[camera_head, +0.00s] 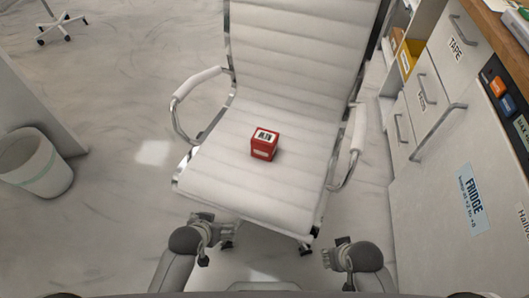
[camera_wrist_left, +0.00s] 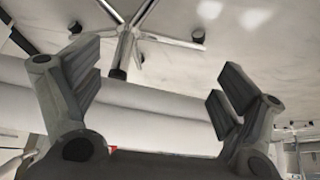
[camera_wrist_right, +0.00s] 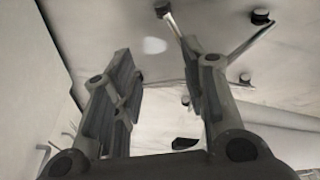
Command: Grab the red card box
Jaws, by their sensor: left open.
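The red card box (camera_head: 264,146) has a white label with dark print on top. It sits on the white seat of the chair (camera_head: 220,175), near the middle. My left gripper (camera_head: 222,231) is just in front of the seat's front edge, below and left of the box in the picture. Its fingers are spread and empty in the left wrist view (camera_wrist_left: 155,85). A small red patch shows low in that view, mostly hidden. My right gripper (camera_head: 335,254) is right of the seat's front, apart from the box. Its fingers are apart and empty in the right wrist view (camera_wrist_right: 155,88).
The chair's left armrest (camera_head: 193,83) and right armrest (camera_head: 358,128) flank the seat. A white cabinet (camera_head: 430,165) with labelled drawers and a fridge sign stands at the right. A white bin (camera_head: 35,165) stands at the left.

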